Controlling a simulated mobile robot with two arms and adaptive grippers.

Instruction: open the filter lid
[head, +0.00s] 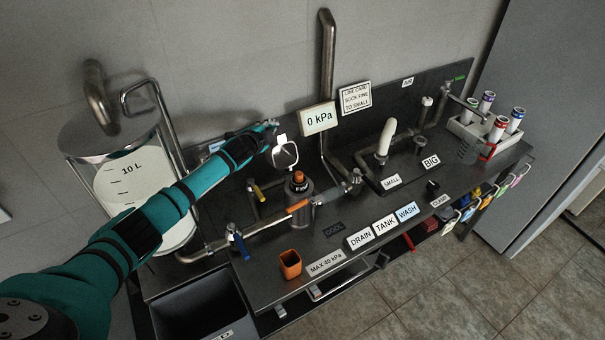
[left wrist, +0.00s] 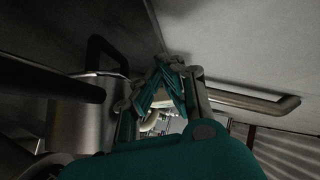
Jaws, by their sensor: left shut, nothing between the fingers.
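A metal cylindrical filter housing (head: 299,205) stands upright on the dark bench, with an orange piece at its top. My left gripper (head: 271,125) is shut and empty, just above and left of the disc near the back wall. I cannot tell whether it touches the disc. In the left wrist view my teal fingers (left wrist: 166,88) are together. My right gripper is out of view.
A 10 L tank (head: 128,185) stands at the left, partly behind my left arm. An orange cup (head: 290,264) sits in front. A 0 kPa display (head: 319,118) is behind.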

